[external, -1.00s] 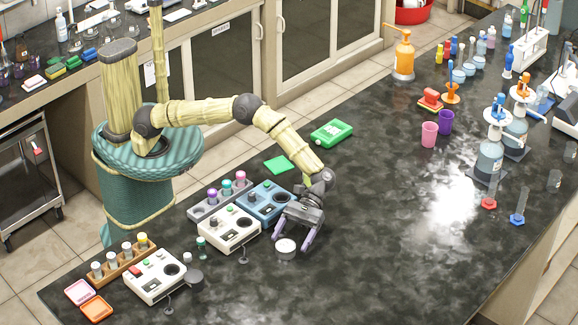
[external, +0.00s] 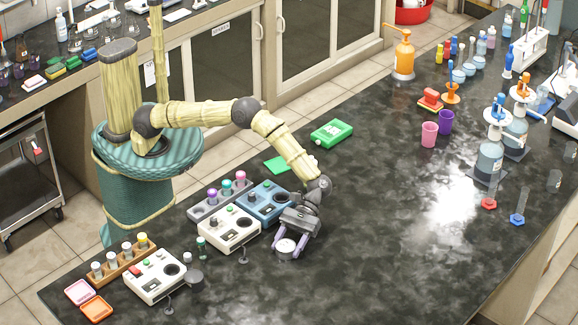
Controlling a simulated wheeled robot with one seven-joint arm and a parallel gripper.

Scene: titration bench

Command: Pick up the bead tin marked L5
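A small round tin (external: 286,247) with a white lid stands on the dark bench, in front of the blue and white instrument boxes. Its marking is too small to read, so I cannot tell if it says L5. My gripper (external: 288,250) points down at the tin with its two purple-grey fingers apart, one on each side of it. I cannot tell whether the fingers touch the tin. A dark grey round tin (external: 194,280) stands further left beside the white box.
A white instrument box (external: 229,230) and a blue one (external: 264,203) stand close behind my gripper. Another white box (external: 155,277) and a vial rack (external: 122,264) are at the left. The bench right of my gripper is clear.

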